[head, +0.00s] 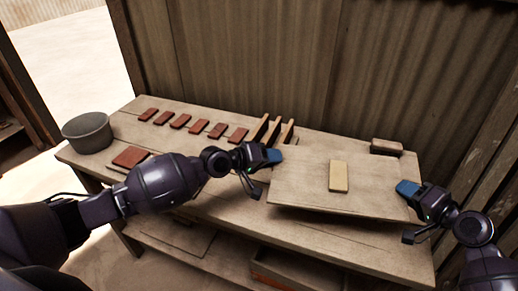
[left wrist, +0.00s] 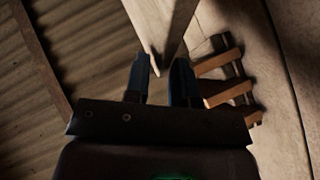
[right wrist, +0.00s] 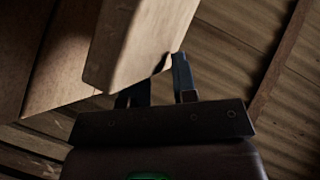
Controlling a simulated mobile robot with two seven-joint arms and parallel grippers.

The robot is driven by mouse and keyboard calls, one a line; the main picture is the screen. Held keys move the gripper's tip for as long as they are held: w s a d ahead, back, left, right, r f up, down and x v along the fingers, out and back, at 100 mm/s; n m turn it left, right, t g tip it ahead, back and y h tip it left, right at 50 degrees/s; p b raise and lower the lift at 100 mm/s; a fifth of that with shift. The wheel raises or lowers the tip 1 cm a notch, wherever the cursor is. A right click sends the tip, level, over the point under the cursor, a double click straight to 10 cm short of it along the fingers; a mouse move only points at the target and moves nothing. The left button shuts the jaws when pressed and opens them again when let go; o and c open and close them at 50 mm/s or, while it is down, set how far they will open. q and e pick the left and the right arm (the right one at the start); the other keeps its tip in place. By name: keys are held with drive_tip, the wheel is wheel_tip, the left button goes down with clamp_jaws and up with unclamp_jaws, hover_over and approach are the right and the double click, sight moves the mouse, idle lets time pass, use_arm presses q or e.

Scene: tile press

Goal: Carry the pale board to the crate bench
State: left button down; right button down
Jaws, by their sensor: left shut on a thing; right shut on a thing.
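The pale board (head: 300,192) is held between my two grippers, over the right part of the workbench. A small pale yellow tile (head: 338,176) lies on top of it. My left gripper (head: 268,160) is shut on the board's left edge; the board shows between its blue fingers in the left wrist view (left wrist: 158,30). My right gripper (head: 411,194) is shut on the board's right edge, and the board covers part of its fingers in the right wrist view (right wrist: 140,45). The board looks raised a little off the bench. I cannot identify the crate bench for certain.
The workbench (head: 225,200) carries a row of several red-brown tiles (head: 181,121), a larger red tile (head: 131,157), a grey pot (head: 87,132), upright wooden slats (head: 273,130) and a dark block (head: 386,146). A crate (head: 290,268) sits below. Corrugated walls (head: 240,60) stand behind.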

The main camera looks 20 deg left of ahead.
use_arm(q)
drive_tip(key=shift+s+d, duration=0.15)
drive_tip(key=shift+d, duration=0.2)
use_arm(e)
drive_tip(key=shift+s+a+f, duration=0.1)
drive_tip(key=shift+a, duration=0.15)
